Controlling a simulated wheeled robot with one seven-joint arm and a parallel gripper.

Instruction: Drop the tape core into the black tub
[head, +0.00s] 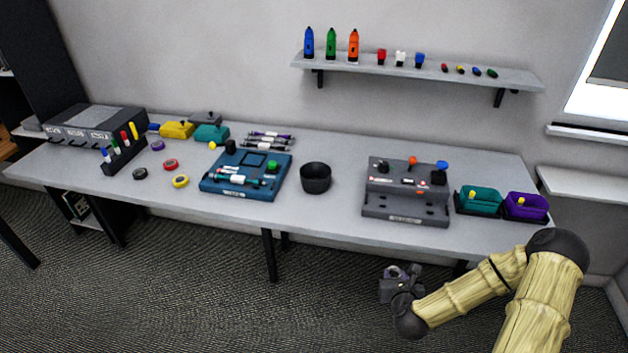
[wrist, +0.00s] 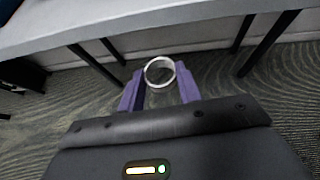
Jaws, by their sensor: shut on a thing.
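The tape core is a pale, thin ring (wrist: 160,86), seen in the wrist view between the two purple fingers. My gripper (wrist: 160,76) is shut on it, with a finger at each side. In the head view my gripper (head: 386,286) is low in front of the table, below the table top's height. I cannot make out the core there. The black tub (head: 316,178) is round and stands upright near the middle of the table, up and to the left of my gripper. The tub is not seen in the wrist view.
A blue fixture board (head: 230,189) stands left of the tub and a grey fixture (head: 392,208) stands right of it. Teal (head: 480,203) and purple (head: 526,208) bins sit at the right end. The table's front edge lies between my gripper and the tub.

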